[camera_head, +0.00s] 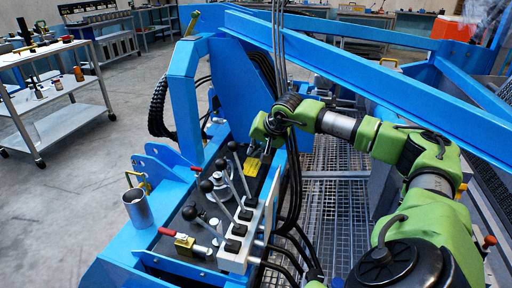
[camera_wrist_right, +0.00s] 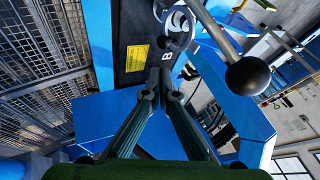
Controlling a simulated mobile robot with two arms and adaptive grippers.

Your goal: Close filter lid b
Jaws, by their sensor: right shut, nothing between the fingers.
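In the right wrist view, a dark part marked with a white letter B (camera_wrist_right: 167,54) sits just beyond my right gripper (camera_wrist_right: 160,84). It appears to belong to filter lid b. Its round grey top is cut off by the upper edge, so I cannot tell how far the lid is open. The gripper's fingers are shut and empty, with their tips at or very near the marked part; contact is unclear. In the head view, my right gripper (camera_head: 263,150) points down behind the lever bank, and the lid cannot be made out there. My left gripper is not in view.
Black-knobbed levers (camera_head: 222,178) stand close left of my right gripper; one knob (camera_wrist_right: 249,75) is near it in the wrist view. A metal cup (camera_head: 137,208) and red-handled valve (camera_head: 180,238) are nearer the front. A blue beam (camera_head: 360,75) runs behind my arm.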

